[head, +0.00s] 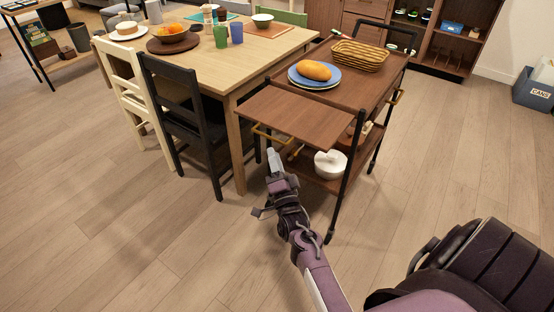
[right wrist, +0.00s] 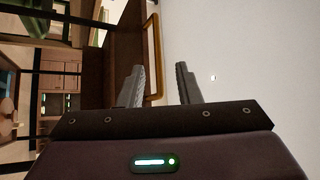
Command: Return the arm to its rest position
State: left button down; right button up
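My right arm reaches forward from the bottom of the head view. Its right gripper (head: 273,162) is just in front of the wooden serving cart (head: 288,113), close to the cart's extended leaf and brass handle. In the right wrist view the two fingers of the right gripper (right wrist: 160,80) stand apart with nothing held between them. A brass handle (right wrist: 154,55) and a dark wood panel show beyond the fingers there; I cannot tell whether anything touches. My left gripper is not in view.
The cart carries a blue plate (head: 296,78) with a bread loaf, a woven basket (head: 360,55), and a white pot (head: 330,163) below. A dining table (head: 258,62) with a black chair (head: 197,120) stands to the left. The wood floor (head: 120,235) at front left is clear.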

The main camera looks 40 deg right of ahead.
dwell(0.3)
